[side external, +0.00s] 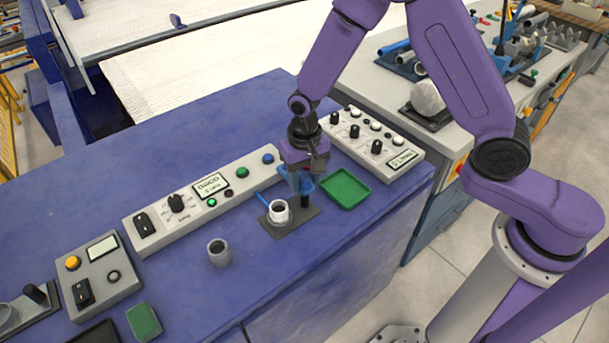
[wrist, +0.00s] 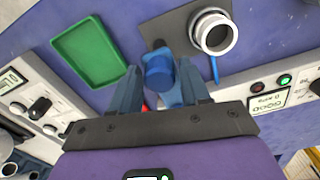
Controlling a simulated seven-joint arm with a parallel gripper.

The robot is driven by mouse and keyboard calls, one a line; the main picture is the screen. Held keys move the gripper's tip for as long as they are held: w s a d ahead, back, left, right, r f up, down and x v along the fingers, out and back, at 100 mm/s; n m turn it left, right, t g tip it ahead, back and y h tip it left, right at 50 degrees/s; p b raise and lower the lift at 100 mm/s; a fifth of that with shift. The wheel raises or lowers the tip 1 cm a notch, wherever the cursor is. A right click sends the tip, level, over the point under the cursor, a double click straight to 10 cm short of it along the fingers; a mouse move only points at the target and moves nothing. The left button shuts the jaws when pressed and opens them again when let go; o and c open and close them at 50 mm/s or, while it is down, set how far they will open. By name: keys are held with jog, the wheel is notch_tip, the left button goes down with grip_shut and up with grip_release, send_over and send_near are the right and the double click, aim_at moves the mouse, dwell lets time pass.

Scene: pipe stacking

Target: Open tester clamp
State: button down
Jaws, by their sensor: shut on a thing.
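The tester clamp is a dark flat plate (side external: 290,222) on the blue bench, with blue parts and a dark post (side external: 305,201). A white ring-shaped pipe piece (side external: 279,211) stands upright on the plate; it also shows in the wrist view (wrist: 214,33). My gripper (side external: 303,185) points down over the right side of the plate. In the wrist view, my gripper (wrist: 160,80) has its fingers either side of the clamp's blue handle (wrist: 158,70) and is shut on it. The contact itself is partly hidden.
A green tray (side external: 345,188) lies close to the right of the clamp. A grey pipe piece (side external: 219,252) stands to the left on open bench. Control panels (side external: 205,195) and (side external: 372,137) run behind. The bench's front edge is near the plate.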

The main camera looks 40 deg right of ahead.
jog(key=c, duration=0.8)
grip_release()
notch_tip(320, 180, up, 17)
jog(key=shift+r, duration=0.2)
jog(key=shift+s, duration=0.1)
jog(key=s+d+n, duration=0.4)
jog(key=s+n, duration=0.1)
jog(key=s, duration=0.4)
jog(key=s+d+n, duration=0.4)
jog(key=s+n, duration=0.1)
jog(key=s, duration=0.3)
jog(key=s+d+n, duration=0.4)
jog(key=s+n, duration=0.1)
jog(key=s, duration=0.4)
jog(key=shift+s+d+f, duration=0.1)
jog(key=shift+s+f, duration=0.2)
jog(key=shift+f, duration=0.1)
